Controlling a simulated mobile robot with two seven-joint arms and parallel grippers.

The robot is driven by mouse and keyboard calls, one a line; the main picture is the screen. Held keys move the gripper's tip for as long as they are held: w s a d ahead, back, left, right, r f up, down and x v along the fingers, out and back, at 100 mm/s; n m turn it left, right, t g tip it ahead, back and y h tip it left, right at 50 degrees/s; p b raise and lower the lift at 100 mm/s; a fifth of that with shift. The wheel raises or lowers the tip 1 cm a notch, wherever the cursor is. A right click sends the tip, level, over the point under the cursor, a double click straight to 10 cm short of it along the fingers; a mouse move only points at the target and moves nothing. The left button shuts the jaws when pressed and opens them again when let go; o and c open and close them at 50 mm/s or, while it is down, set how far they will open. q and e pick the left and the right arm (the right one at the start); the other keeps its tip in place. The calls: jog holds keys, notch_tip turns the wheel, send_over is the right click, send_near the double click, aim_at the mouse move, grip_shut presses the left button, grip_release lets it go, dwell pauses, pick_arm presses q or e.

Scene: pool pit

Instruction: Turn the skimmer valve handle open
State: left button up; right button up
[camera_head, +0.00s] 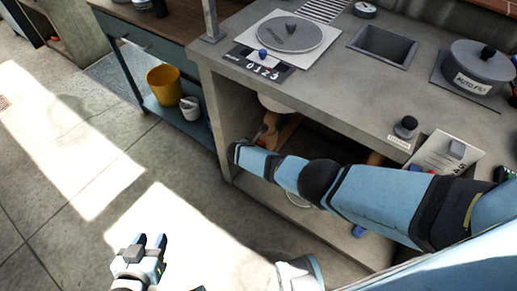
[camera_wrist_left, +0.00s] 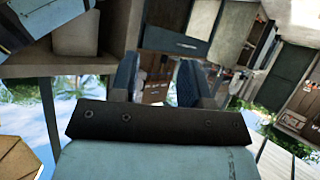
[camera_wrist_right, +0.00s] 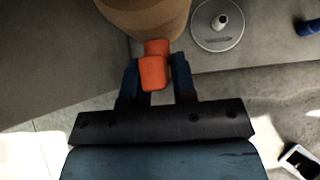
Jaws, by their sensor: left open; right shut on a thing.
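An orange handle (camera_wrist_right: 153,72) sits at the base of a tan, rounded pipe body (camera_wrist_right: 148,14) in the right wrist view. My right gripper (camera_wrist_right: 156,78) is shut on the orange handle, with a dark finger on each side of it. In the head view my right arm reaches into the opening under the concrete counter, and a small orange patch (camera_head: 261,141) shows just past its wrist. No label shows which valve this is. My left gripper (camera_head: 150,243) is open and empty, low over the sunlit floor. It also shows open in the left wrist view (camera_wrist_left: 168,75).
The concrete counter (camera_head: 345,75) overhangs the opening, and its left side wall (camera_head: 224,130) is close to my right arm. A blue handle (camera_head: 358,230) shows lower inside. A round grey disc (camera_wrist_right: 217,24) lies near the tan body. A yellow bucket (camera_head: 165,84) stands left.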

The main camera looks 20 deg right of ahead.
jog(key=o, duration=0.9)
pick_arm(q)
jog(key=shift+a, duration=0.1)
pick_arm(e)
jog(key=shift+a+r, duration=0.1)
jog(key=shift+r, duration=0.1)
pick_arm(q)
jog(key=p, duration=0.3)
jog(key=r+p, duration=0.1)
jog(key=p, duration=0.2)
jog(key=r+g+p, duration=0.1)
jog(key=p, duration=0.1)
jog(key=shift+s+a+r+y+p, duration=0.2)
jog(key=shift+s+a+y+p, duration=0.1)
jog(key=shift+s+a+p, duration=0.1)
pick_arm(e)
jog(key=v, duration=1.3)
pick_arm(q)
jog(key=shift+w, duration=0.1)
pick_arm(e)
jog(key=shift+s, duration=0.15)
